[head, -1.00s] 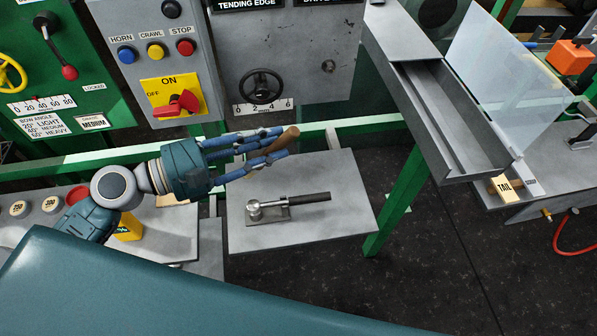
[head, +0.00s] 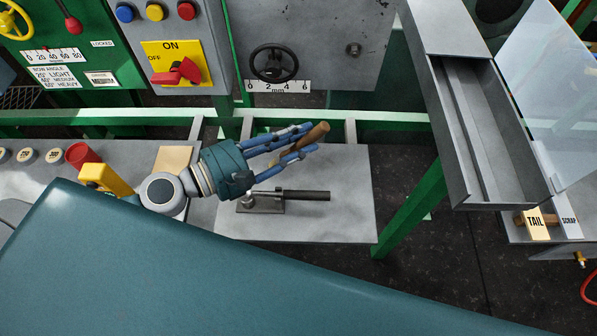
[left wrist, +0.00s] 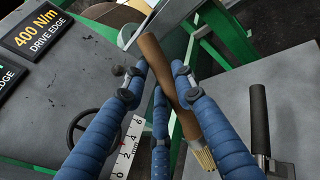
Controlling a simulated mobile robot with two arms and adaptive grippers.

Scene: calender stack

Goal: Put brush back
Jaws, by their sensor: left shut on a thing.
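The brush has a brown wooden handle (head: 310,136) that sticks out of my left gripper (head: 308,138) to the upper right. In the left wrist view the brush handle (left wrist: 163,70) lies tilted between the blue fingers of my left gripper (left wrist: 158,78), which is shut on it. Pale bristles (left wrist: 204,158) show at its lower end. The gripper holds the brush above the back part of a grey shelf (head: 345,215). My right gripper is not in view.
A metal tool with a black handle (head: 305,195) lies on the grey shelf, just below the gripper. A handwheel (head: 273,63) is on the panel behind. A grey trough (head: 480,130) stands at the right. A yellow block (head: 106,179) is at the left.

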